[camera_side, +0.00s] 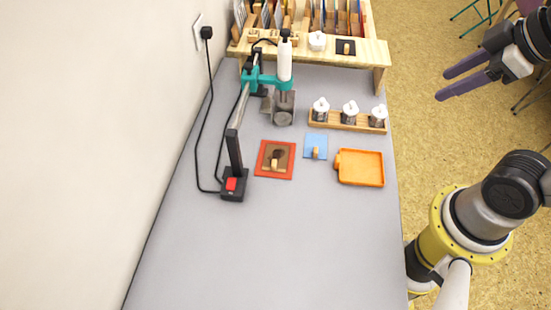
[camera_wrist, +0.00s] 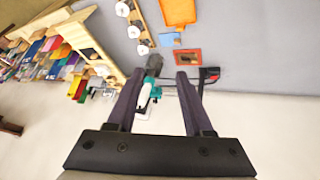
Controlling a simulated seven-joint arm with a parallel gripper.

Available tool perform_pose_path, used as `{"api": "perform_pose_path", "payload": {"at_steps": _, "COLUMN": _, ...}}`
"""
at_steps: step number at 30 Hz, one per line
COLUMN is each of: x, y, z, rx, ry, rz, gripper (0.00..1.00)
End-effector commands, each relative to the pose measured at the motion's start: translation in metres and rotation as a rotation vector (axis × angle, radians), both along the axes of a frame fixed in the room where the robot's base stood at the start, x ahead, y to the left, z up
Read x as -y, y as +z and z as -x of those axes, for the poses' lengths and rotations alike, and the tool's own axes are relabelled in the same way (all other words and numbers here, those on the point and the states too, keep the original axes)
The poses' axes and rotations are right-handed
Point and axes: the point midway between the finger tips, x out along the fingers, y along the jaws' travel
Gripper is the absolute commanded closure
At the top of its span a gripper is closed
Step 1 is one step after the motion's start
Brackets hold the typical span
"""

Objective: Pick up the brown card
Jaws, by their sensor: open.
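The brown card (camera_side: 283,153) lies on a red-orange mat (camera_side: 259,169) in the middle of the grey table, with a dark patch and a small wooden knob (camera_side: 275,166) on it. In the wrist view the brown card (camera_wrist: 188,57) shows small, above and beyond my fingers. My gripper (camera_side: 444,84) is high at the upper right of the side view, beyond the table's right edge and far from the card. Its two dark purple fingers are apart and empty, as the wrist view also shows (camera_wrist: 161,73).
Right of the card lie a blue card (camera_side: 311,141) with a wooden knob and an orange tray (camera_side: 360,168). A wooden rack (camera_side: 340,125) holds white-capped jars. The table's front is clear.

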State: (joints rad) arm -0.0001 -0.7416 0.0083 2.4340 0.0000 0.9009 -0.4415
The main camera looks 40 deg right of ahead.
Motion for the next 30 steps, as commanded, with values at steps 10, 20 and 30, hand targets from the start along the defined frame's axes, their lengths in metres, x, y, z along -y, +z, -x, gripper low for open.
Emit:
{"api": "perform_pose_path", "payload": {"at_steps": 10, "x": -0.028, "y": 0.031, "z": -0.114, "rx": -0.058, "ry": 0.824, "rz": 0.403, "gripper": 0.49}}
{"api": "perform_pose_path", "payload": {"at_steps": 20, "x": -0.103, "y": -0.038, "z": -0.228, "rx": -0.162, "ry": 1.526, "rz": 0.591, "gripper": 0.49}}
{"api": "perform_pose_path", "payload": {"at_steps": 30, "x": -0.175, "y": -0.16, "z": -0.258, "rx": -0.319, "ry": 1.821, "rz": 0.537, "gripper": 0.49}}
